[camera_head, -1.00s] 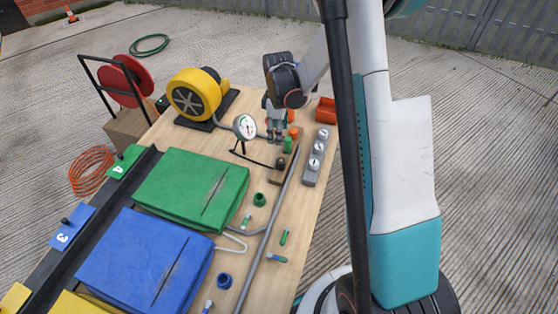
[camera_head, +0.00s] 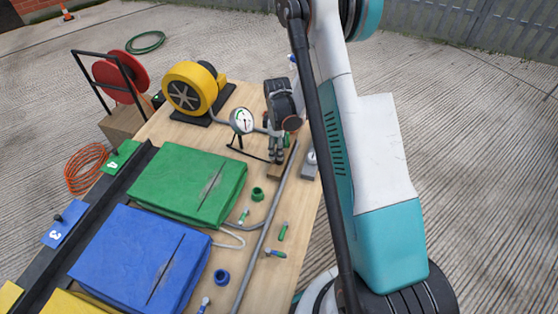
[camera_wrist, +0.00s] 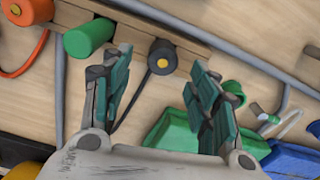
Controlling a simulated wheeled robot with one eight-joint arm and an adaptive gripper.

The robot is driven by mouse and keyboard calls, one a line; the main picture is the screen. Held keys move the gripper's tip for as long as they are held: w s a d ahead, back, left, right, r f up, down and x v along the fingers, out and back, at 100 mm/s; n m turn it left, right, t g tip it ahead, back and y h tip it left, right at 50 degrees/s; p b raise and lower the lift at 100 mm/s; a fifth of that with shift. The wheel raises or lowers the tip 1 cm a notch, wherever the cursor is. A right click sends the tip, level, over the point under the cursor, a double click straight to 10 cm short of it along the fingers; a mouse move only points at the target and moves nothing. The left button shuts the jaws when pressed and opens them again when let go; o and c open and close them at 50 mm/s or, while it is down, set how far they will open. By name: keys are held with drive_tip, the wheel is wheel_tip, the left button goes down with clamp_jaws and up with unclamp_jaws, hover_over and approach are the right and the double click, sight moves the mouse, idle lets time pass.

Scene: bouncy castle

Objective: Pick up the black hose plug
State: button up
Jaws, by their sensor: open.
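The black hose plug (camera_wrist: 162,57) shows in the wrist view as a round black knob with a yellow centre. It sits at one end of a wooden rack (camera_wrist: 210,62), beside a green plug (camera_wrist: 90,38) and an orange plug (camera_wrist: 28,10). My gripper (camera_wrist: 156,75) is open and empty, with one finger on either side of the black plug in the picture. I cannot tell the remaining gap in depth. In the head view my gripper (camera_head: 277,157) is over the rack and hides the black plug.
A pressure gauge (camera_head: 242,121) stands left of my gripper. A grey gauge block (camera_head: 309,163) is close on the right. A grey pipe (camera_head: 262,230) runs along the table. Green (camera_head: 190,180) and blue (camera_head: 140,260) folded pads fill the table's left part.

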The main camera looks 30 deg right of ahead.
drive_tip(key=f+b, duration=0.1)
drive_tip(key=f, duration=0.1)
drive_tip(key=f+b, duration=0.1)
drive_tip(key=f, duration=0.2)
drive_tip(key=shift+s+d+b, duration=0.15)
drive_tip(key=shift+s+b, duration=0.05)
drive_tip(key=shift+b, duration=0.15)
drive_tip(key=c, duration=1.2)
